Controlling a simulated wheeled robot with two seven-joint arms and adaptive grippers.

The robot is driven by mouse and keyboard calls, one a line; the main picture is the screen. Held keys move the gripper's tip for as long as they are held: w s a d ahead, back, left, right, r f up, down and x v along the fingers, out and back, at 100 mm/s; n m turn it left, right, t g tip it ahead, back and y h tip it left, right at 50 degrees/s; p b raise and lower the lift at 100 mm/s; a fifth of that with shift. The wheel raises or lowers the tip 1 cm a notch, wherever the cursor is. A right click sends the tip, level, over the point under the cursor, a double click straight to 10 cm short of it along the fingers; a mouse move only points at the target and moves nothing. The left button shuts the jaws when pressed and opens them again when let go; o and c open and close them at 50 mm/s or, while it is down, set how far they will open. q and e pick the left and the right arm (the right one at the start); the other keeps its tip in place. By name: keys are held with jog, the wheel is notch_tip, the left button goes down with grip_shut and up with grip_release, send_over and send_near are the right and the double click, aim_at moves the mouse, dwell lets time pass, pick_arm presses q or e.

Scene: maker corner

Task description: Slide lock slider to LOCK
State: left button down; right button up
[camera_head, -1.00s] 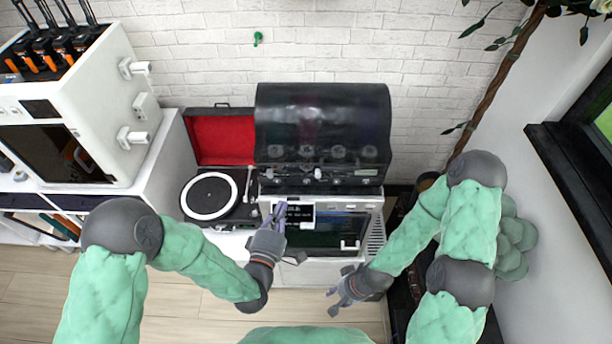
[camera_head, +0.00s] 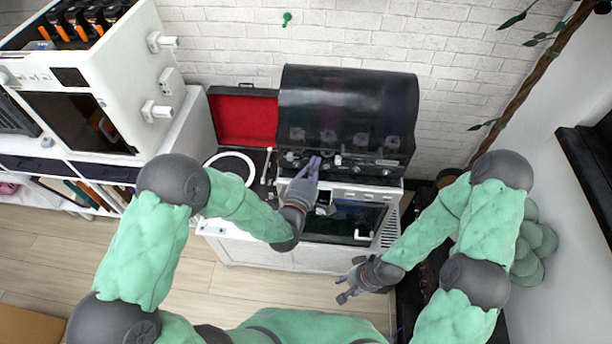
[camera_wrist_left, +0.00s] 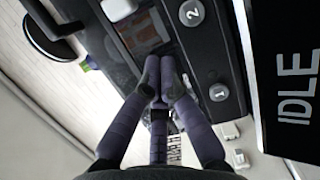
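The machine's white front body (camera_head: 384,190) stands under a dark, curved see-through hood (camera_head: 345,105). My left gripper (camera_head: 314,163) is at the top left of this front and covers much of the small display there. In the left wrist view, its fingertips (camera_wrist_left: 160,72) are together over a dark panel (camera_wrist_left: 195,60) with round buttons marked 1 (camera_wrist_left: 219,92) and 2 (camera_wrist_left: 192,13). A black screen (camera_wrist_left: 290,80) beside it reads IDLE. I cannot make out the lock slider. My right gripper (camera_head: 343,289) is open and empty, low in front of the machine.
A turntable (camera_head: 230,168) with an open red-lined lid (camera_head: 243,118) stands left of the machine. A large white machine (camera_head: 120,75) is farther left on a shelf unit. A plant stem and wall bound the right side. Floor in front is clear.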

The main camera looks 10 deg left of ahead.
aim_at(338, 164)
pick_arm(q)
jog(key=shift+s+d, duration=0.15)
jog(key=shift+d, duration=1.45)
jog(key=shift+d+b, duration=0.55)
jog(key=shift+d, duration=1)
